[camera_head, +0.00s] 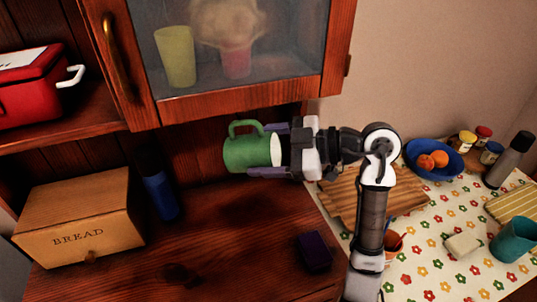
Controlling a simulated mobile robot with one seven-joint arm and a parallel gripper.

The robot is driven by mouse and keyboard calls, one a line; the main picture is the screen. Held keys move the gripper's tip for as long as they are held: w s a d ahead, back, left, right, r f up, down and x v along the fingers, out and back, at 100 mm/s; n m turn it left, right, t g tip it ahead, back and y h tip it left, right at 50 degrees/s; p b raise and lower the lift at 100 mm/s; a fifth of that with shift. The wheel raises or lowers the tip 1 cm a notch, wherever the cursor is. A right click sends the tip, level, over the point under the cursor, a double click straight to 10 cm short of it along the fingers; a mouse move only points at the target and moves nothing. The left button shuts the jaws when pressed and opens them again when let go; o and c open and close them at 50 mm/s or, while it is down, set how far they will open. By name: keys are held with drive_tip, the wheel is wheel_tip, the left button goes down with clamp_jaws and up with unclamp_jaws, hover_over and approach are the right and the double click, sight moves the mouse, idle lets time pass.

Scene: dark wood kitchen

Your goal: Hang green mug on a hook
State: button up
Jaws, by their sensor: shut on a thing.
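The green mug (247,153) is held in the air below the glass-door cabinet. It lies on its side, with its pale open mouth facing right toward my gripper and its handle on top. My gripper (276,153) reaches in from the right and is shut on the mug, one finger above and one below its mouth end. No hook can be made out; the underside of the cabinet is dark and mostly hidden.
The cabinet door (240,107) is just above the mug. A bread box (80,225), a blue bottle (160,195) and a dark purple block (314,251) stand on the wooden counter (225,235). A cutting board (400,195) and a blue fruit bowl (447,171) are at right.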

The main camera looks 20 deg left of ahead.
drive_tip(key=shift+w+a, duration=0.65)
drive_tip(key=shift+w, duration=0.3)
drive_tip(key=shift+w+a, duration=0.65)
drive_tip(key=shift+w, duration=0.3)
drive_tip(key=shift+w+a+f, duration=0.3)
drive_tip(key=shift+w+f, duration=0.1)
drive_tip(key=shift+f, duration=0.15)
drive_tip(key=o, duration=1.3)
drive_tip(key=shift+c, duration=0.2)
